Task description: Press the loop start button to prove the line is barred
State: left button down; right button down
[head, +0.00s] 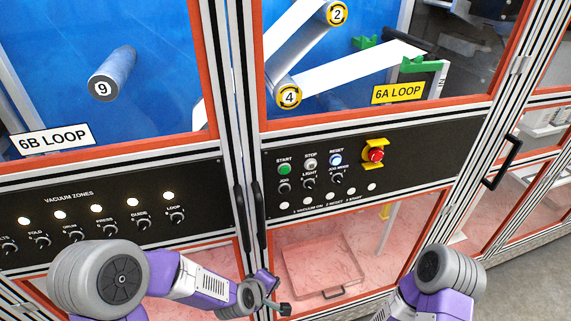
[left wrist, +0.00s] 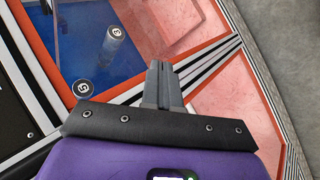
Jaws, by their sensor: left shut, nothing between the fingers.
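The green START button (head: 284,169) is at the left of the upper row on the black 6A LOOP control panel (head: 420,150). The STOP button (head: 311,164) sits beside it, then the RESET button (head: 335,160), which glows blue-white. My left gripper (head: 285,309) is below the panel, in front of the lower clear door and apart from the buttons. Its fingers are shut and empty in the left wrist view (left wrist: 157,72). My right arm enters at the lower right of the head view; its gripper is out of frame.
A red emergency stop (head: 376,155) with a yellow guard is right of RESET. Knobs (head: 308,183) and white lamps line the panel below the buttons. Black door handles (head: 241,212) stand out left of the panel. A 6B LOOP panel (head: 100,210) lies to the left.

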aim_at(285, 170)
pick_arm(q)
jog(key=d+r+n+t+h+p, duration=0.1)
jog(key=d+r+n+t, duration=0.1)
jog(key=r, duration=0.8)
jog(key=d+r+n+t+h, duration=0.1)
jog(key=d+r+n+t, duration=0.1)
jog(key=r, duration=0.8)
jog(key=d+r+n+t+p, duration=0.1)
jog(key=r+n, duration=0.3)
jog(key=r, duration=0.6)
jog(key=shift+w+d+r+n+t+h+p, duration=0.2)
jog(key=shift+w+d+n+t+h+p, duration=0.15)
jog(key=shift+d+t, duration=0.35)
jog(key=shift+s, duration=0.1)
jog(key=shift+w+a+b, duration=0.45)
jog(key=shift+w+b, duration=0.1)
jog(key=shift+w, duration=0.85)
jog(key=shift+w+a+b, duration=0.45)
jog(key=shift+w+b, duration=0.15)
jog(key=shift+w, duration=0.8)
jog(key=shift+w+a+b, duration=0.45)
jog(key=shift+w+b, duration=0.1)
jog(key=shift+w, duration=0.85)
